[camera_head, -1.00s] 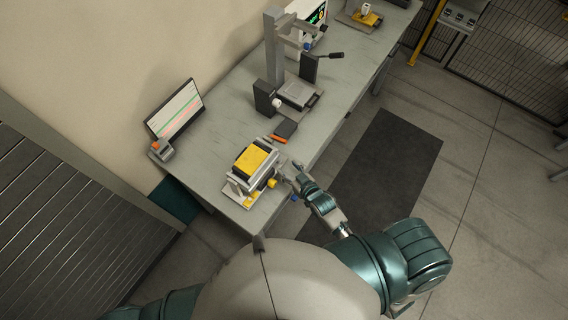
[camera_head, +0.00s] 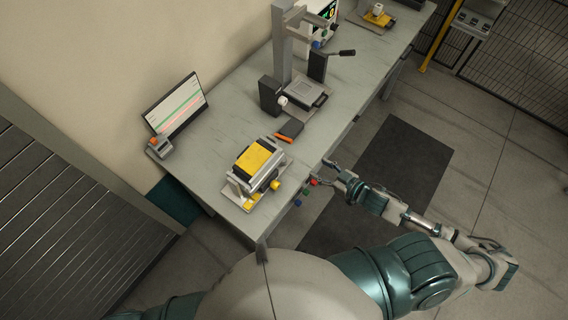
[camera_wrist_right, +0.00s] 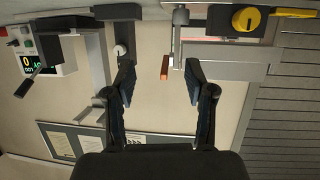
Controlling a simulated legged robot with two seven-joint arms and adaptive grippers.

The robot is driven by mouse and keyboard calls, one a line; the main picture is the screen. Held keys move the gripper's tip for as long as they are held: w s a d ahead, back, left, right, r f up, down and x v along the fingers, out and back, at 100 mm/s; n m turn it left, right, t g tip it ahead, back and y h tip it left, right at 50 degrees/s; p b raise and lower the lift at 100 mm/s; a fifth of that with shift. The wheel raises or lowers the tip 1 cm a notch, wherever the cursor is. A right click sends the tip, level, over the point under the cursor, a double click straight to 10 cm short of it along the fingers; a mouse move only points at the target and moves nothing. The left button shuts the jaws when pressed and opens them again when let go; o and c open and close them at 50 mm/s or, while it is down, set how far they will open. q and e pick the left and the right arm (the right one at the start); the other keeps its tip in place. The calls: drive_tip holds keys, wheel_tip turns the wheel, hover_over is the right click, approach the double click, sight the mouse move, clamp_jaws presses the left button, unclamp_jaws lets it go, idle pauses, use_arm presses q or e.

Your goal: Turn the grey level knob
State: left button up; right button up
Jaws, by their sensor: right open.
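A pale grey-white knob (camera_head: 283,101) sits on the black block beside the press; it also shows in the right wrist view (camera_wrist_right: 119,50). A grey round-ended part (camera_wrist_right: 181,16) shows near the top of the wrist view. I cannot tell for certain which is the level knob. My right gripper (camera_head: 326,174) is off the table's front edge, to the right of the yellow-topped clamp fixture (camera_head: 256,160). Its fingers (camera_wrist_right: 160,75) are apart with nothing between them, and it touches neither grey part. My left gripper is not in view.
Red (camera_head: 314,182), green and blue buttons line the table's front edge by my right gripper. An orange-handled tool (camera_head: 283,138) lies behind the fixture. The press (camera_head: 282,45) and a monitor (camera_head: 175,107) stand on the table.

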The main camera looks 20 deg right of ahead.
sight(285, 159)
drive_tip(key=shift+n+g+y, duration=0.5)
drive_tip(key=shift+g, duration=0.4)
drive_tip(key=x, duration=0.5)
drive_tip(key=a+x, duration=0.1)
drive_tip(key=x, duration=0.5)
drive_tip(key=s+x, duration=0.1)
drive_tip(key=x, duration=0.4)
drive_tip(key=shift+w+a+r, duration=0.1)
drive_tip(key=shift+a, duration=0.3)
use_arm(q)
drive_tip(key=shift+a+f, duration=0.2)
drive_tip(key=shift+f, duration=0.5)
use_arm(e)
drive_tip(key=shift+d, duration=0.15)
drive_tip(key=shift+d, duration=0.1)
drive_tip(key=c, duration=0.7)
clamp_jaws()
